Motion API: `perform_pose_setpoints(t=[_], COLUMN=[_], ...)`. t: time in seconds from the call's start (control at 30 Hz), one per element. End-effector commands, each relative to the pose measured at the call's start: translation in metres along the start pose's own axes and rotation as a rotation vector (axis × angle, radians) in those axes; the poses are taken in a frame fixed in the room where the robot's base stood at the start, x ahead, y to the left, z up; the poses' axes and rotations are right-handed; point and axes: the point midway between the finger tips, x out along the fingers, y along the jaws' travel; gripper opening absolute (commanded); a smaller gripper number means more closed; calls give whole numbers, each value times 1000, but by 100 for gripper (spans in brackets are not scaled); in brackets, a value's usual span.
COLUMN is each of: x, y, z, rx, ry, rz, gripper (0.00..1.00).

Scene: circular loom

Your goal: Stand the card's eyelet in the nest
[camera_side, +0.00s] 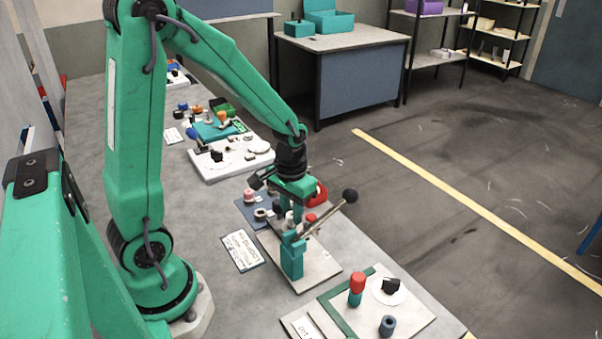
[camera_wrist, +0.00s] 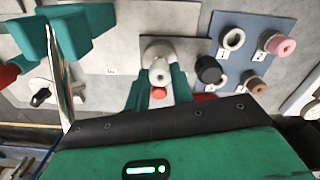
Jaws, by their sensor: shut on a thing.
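My gripper (camera_wrist: 160,92) points down over the teal lever press, its two teal fingers shut on a small pale ringed piece (camera_wrist: 160,76) that looks like an eyelet. In the side view my gripper (camera_side: 290,216) is just behind the press post (camera_side: 292,262). A larger cream round part lies directly behind or under the held piece; I cannot tell whether they touch or whether it is the nest. An orange-red tip (camera_wrist: 159,93) shows between the fingers. The white printed card (camera_side: 241,250) lies on the table left of the press; its text is unreadable here.
The press lever with black knob (camera_side: 350,196) slants up right, close to my gripper. A green-edged board (camera_side: 415,325) stands in front.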

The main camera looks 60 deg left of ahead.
Motion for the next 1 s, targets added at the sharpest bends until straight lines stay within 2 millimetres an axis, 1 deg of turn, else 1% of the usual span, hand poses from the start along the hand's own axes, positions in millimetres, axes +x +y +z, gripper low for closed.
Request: perform_pose_setpoints(t=[0.43,0.8,0.83,0.93,0.97,1.0], x=[10,11,11,11,11,11], y=[0,0,0,0,0,0], z=[0,0,0,0,0,0], rx=[0,0,0,0,0,0], ry=[-1,0,0,0,0,0], rz=[0,0,0,0,0,0], gripper=[0,0,25,45,49,49])
